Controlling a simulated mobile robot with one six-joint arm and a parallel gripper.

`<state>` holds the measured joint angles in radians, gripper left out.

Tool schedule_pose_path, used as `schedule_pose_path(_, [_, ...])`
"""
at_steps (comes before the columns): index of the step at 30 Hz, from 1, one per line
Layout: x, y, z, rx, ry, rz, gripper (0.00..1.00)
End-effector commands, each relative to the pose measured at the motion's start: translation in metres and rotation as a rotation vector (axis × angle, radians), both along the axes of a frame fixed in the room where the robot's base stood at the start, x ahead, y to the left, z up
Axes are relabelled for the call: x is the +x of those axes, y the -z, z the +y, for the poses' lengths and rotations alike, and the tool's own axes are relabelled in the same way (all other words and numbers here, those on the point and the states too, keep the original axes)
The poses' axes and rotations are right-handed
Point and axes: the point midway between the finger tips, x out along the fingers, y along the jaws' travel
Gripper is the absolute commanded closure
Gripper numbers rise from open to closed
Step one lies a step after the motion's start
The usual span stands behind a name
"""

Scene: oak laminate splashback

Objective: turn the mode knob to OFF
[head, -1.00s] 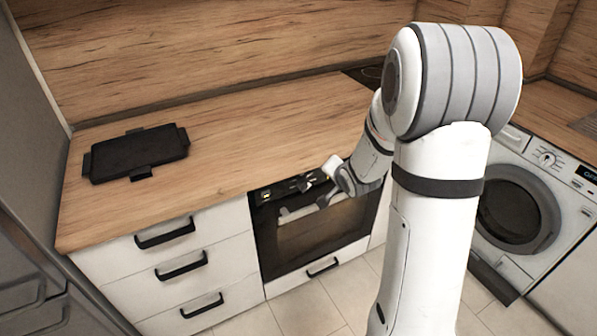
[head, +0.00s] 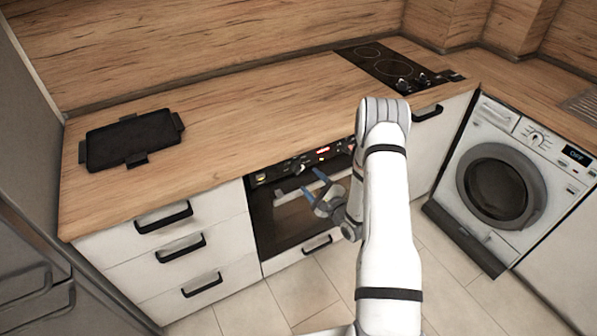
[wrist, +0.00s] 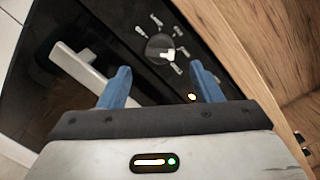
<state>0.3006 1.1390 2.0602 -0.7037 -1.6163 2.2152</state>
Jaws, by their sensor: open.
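In the wrist view a round dark knob (wrist: 159,48) with a white pointer sits on a black panel, ringed by small white icons. The pointer aims towards the right of that picture. I cannot read which icon means OFF. My gripper (wrist: 160,70) has its two blue fingers apart, with the knob beyond the gap between their tips; nothing is held. In the head view my gripper (head: 313,181) is in front of the oven (head: 271,228), close below its control panel. The knobs there are too small to tell their settings.
The worktop carries a black tray (head: 130,140) at left and a hob (head: 392,66) at the back right. The washing machine (head: 530,160) has its own dial and a display reading OFF. Drawer handles (head: 163,217) stick out left of the oven. Floor before the oven is free.

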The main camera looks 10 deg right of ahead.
Motion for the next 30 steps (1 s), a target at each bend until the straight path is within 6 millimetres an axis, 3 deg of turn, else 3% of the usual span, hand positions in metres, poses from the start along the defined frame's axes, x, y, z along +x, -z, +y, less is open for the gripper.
schedule_pose_path(10, [0.048,-0.002,0.021,-0.003,-0.002,-0.002,0.42])
schedule_pose_path(22, [0.057,0.000,0.024,-0.004,0.001,0.001,0.42])
schedule_pose_path(30, [0.057,-0.001,0.023,-0.003,0.002,0.000,0.64])
